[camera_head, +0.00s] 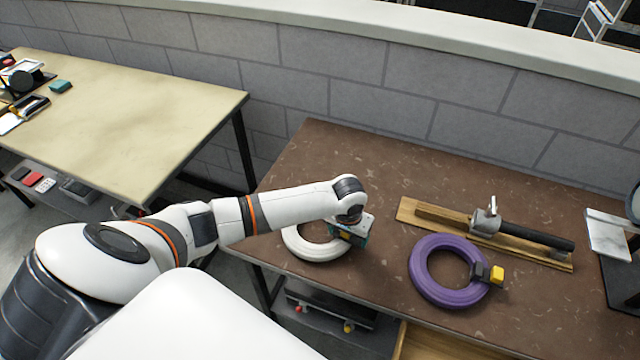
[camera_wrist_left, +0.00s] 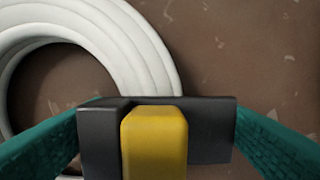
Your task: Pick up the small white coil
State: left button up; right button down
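The small white coil (camera_head: 303,248) lies flat on the brown table, left of the purple coil. It also shows in the left wrist view (camera_wrist_left: 145,50), its ring at the upper left. A black and yellow connector (camera_wrist_left: 153,142) sits between the teal fingers of my left gripper (camera_wrist_left: 170,105). The fingers stand on both sides of it with little or no gap. I cannot tell whether they press on it. In the head view my left gripper (camera_head: 350,232) is at the coil's right side and hides the connector there. My right gripper is not in view.
A purple coil (camera_head: 425,282) with a black and yellow connector lies to the right. Behind it is a wooden board (camera_head: 420,213) with a metal fitting and black handle. A pale table (camera_head: 130,130) stands at left. A grey block wall (camera_head: 350,85) runs behind.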

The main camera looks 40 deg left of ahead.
pick_arm(q)
jog(key=shift+a+r, duration=0.1)
jog(key=c, duration=1.2)
